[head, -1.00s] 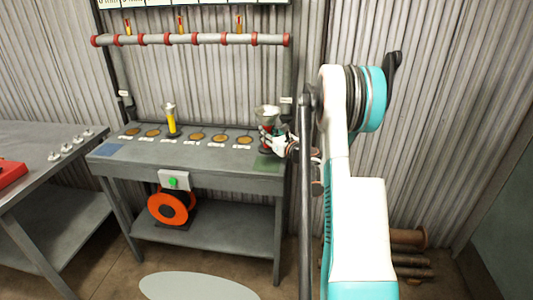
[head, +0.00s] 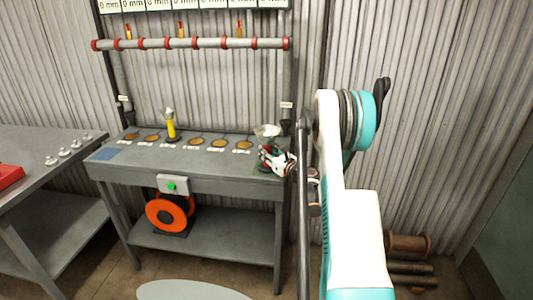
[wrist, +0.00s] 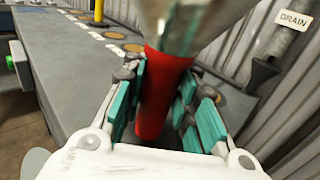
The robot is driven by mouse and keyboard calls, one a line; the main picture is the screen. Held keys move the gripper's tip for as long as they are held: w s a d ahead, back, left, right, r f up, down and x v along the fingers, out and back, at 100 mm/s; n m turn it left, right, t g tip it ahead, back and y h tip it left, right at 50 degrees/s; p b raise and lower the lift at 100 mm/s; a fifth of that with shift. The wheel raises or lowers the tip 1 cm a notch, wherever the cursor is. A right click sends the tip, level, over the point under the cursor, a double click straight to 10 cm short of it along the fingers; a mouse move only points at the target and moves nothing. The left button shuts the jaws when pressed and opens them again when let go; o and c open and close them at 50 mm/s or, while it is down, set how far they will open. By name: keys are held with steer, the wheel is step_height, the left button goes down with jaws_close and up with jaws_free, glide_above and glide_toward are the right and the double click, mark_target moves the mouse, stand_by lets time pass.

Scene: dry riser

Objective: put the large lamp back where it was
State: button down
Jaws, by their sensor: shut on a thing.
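The large lamp has a red body (wrist: 165,95) and a wide silver head (wrist: 190,25). In the head view its pale head (head: 267,131) shows at the right end of the bench. My gripper (wrist: 160,100) is shut on the red body, with teal finger pads on both sides. In the head view my gripper (head: 277,160) is over the bench's right end, by a green patch (head: 258,168) that is partly hidden. The lamp looks roughly upright. Its lower end is hidden, so I cannot tell whether it touches the bench.
The grey bench (head: 190,171) carries several brown discs with labels and a smaller yellow lamp (head: 171,125). A blue patch (head: 104,155) is at its left end. A pipe with red bands (head: 190,44) runs above. An upright pipe labelled DRAIN (wrist: 262,72) stands close by on the right.

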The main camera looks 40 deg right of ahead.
steer(key=c, duration=1.3)
jaws_free()
steer(key=shift+r, duration=0.15)
steer(key=s+p, duration=0.1)
steer(key=s, duration=0.3)
steer(key=s+p, duration=0.1)
steer(key=s, duration=0.3)
steer(key=s+a+p, duration=0.1)
steer(key=s, duration=0.3)
